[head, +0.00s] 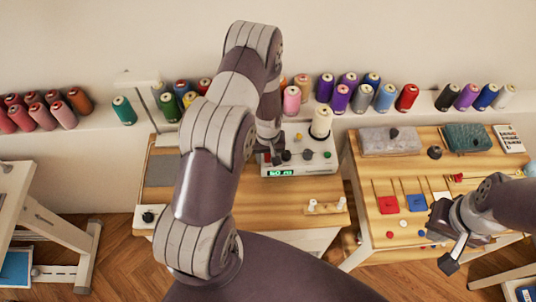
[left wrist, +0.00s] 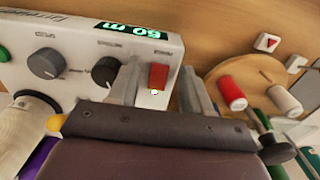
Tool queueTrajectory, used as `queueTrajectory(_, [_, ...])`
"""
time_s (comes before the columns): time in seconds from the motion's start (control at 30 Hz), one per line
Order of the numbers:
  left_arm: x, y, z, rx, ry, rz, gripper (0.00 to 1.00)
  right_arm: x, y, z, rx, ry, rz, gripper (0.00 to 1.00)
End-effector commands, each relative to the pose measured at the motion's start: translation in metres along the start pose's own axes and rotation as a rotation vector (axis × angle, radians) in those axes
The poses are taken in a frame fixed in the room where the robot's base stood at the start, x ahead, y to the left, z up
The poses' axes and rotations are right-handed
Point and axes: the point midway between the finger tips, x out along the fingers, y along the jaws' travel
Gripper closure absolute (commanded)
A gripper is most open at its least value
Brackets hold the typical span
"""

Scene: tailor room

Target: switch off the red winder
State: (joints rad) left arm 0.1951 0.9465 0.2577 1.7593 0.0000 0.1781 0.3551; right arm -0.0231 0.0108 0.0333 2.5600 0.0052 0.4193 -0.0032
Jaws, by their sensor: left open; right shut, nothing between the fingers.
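A white winder (head: 315,160) with a lit green display reading "60 m" (head: 281,173) stands on the middle wooden table, a white thread cone (head: 321,122) at its back. I see no red-bodied winder. In the left wrist view the winder's panel (left wrist: 75,45) appears upside down, with dark knobs and a red switch (left wrist: 158,76). My left gripper (left wrist: 161,88) is open, its fingers on either side of the red switch; contact cannot be told. In the head view my left arm partly hides the winder's left end. My right gripper (head: 452,250) is shut and empty at the right table's front.
Several thread spools line the shelf behind. A small wooden stand with spools (head: 325,207) sits in front of the winder.

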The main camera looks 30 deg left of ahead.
Motion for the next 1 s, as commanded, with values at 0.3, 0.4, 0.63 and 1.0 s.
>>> queueTrajectory(0.3, [0.000, 0.000, 0.000, 0.000, 0.000, 0.000, 1.00, 0.000, 0.000, 0.000, 0.000, 0.000, 0.000, 1.00])
queueTrajectory(0.4, [0.000, -0.001, -0.002, -0.002, -0.024, -0.003, 1.00, 0.000, 0.000, 0.000, 0.000, 0.000, 0.000, 1.00])
queueTrajectory(0.63, [0.003, 0.000, -0.008, -0.002, -0.205, 0.000, 1.00, 0.015, 0.000, 0.002, 0.000, 0.000, 0.000, 1.00])
queueTrajectory(1.0, [-0.003, 0.000, -0.008, 0.001, -0.260, 0.000, 1.00, 0.016, 0.000, 0.002, 0.000, 0.000, 0.000, 1.00])
